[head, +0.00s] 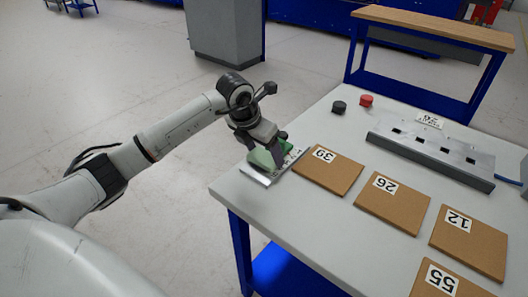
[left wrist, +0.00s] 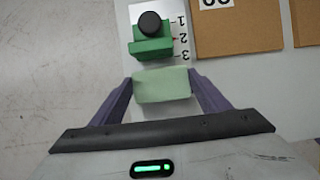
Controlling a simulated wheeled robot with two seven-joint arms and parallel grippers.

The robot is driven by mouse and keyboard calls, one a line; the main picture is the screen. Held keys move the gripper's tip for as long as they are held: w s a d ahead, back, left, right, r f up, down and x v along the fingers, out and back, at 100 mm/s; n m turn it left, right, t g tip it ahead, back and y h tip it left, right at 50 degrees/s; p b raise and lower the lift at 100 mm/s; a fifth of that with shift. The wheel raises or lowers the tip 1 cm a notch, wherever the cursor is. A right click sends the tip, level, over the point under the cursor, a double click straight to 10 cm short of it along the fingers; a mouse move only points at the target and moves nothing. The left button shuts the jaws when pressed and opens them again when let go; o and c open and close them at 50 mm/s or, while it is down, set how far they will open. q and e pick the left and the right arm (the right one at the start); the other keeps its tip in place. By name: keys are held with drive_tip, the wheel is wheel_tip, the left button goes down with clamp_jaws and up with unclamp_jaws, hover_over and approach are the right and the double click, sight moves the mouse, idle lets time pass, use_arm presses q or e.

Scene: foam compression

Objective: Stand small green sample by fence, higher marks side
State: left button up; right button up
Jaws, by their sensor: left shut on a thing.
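My left gripper (head: 266,147) is over the metal plate (head: 262,180) at the near left corner of the table. In the left wrist view its purple fingers are shut on a small pale green sample (left wrist: 161,86). A darker green block (left wrist: 151,47) with a round black knob (left wrist: 150,24) is just beyond the sample, on the pale plate (left wrist: 178,58) marked 1, 2, 3. The sample is on the 3 side of that block, below the 3 in the picture. I cannot tell whether the sample touches the plate or the block. My right gripper is not in view.
Brown boards numbered 39 (head: 329,173), 26 (head: 393,207), 12 (head: 469,247) and 55 (head: 446,283) lie to the right. A long metal holder (head: 432,157) stands behind them. A black button (head: 339,107) and a red button (head: 366,100) are at the back.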

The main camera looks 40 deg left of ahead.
use_arm(q)
drive_tip(key=shift+f, duration=0.25)
drive_tip(key=shift+f, duration=0.1)
drive_tip(key=o, duration=1)
drive_tip(key=shift+r, duration=0.35)
drive_tip(key=v, duration=1.1)
drive_tip(key=shift+r, duration=0.3)
